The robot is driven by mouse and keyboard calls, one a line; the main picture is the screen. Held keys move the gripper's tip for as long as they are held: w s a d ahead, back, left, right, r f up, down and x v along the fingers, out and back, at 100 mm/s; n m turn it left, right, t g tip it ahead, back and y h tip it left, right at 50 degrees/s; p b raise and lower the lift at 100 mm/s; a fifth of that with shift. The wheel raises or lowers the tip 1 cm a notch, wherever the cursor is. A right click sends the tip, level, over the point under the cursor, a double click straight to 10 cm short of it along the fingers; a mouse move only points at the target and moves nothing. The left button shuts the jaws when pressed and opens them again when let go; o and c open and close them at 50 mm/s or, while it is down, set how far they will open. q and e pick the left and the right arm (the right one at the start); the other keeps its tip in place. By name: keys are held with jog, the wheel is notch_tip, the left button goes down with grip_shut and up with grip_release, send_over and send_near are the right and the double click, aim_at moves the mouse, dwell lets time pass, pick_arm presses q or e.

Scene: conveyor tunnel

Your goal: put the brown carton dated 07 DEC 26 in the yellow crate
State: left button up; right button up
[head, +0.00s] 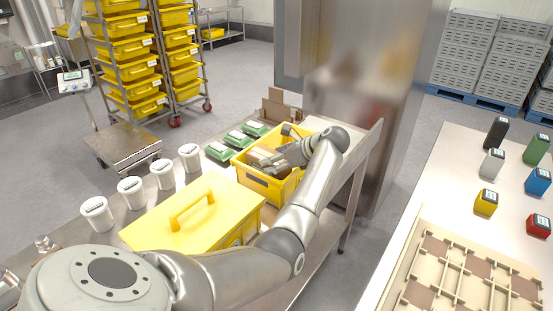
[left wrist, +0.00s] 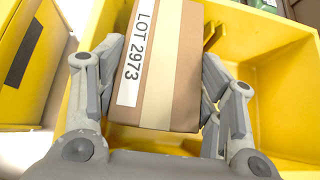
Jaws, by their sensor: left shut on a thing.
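The yellow crate (head: 262,182) stands open on the metal table, and its walls and floor also show in the left wrist view (left wrist: 272,60). My left gripper (head: 285,155) reaches over the crate. In the left wrist view my left gripper (left wrist: 160,105) is shut on a brown carton (left wrist: 177,70), one finger on each side. The carton has a pale tape strip and a white label reading LOT 2973; no date shows on the faces in view. The carton (head: 262,156) is at the crate's opening in the head view; whether it touches the floor I cannot tell. My right gripper is not in view.
A closed yellow box with a handle (head: 195,212) stands left of the crate. White cups (head: 130,192) and green-topped packs (head: 238,139) line the table's far side. Brown pieces (head: 279,108) stand behind the crate. A steel cabinet wall (head: 345,85) rises close behind the arm.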

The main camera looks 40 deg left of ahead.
pick_arm(q)
jog(key=shift+r, duration=0.15)
jog(key=shift+f, duration=0.2)
jog(key=shift+a+f+p, duration=0.1)
jog(key=shift+f+p, duration=0.3)
jog(key=shift+p, duration=0.05)
jog(key=o, duration=1.5)
jog(key=shift+f, duration=0.1)
jog(key=shift+c, duration=0.2)
jog(key=shift+r+b, duration=0.4)
jog(key=shift+b, duration=0.15)
jog(key=v, duration=1.2)
jog(key=shift+r+b, duration=0.3)
jog(key=shift+b, duration=0.15)
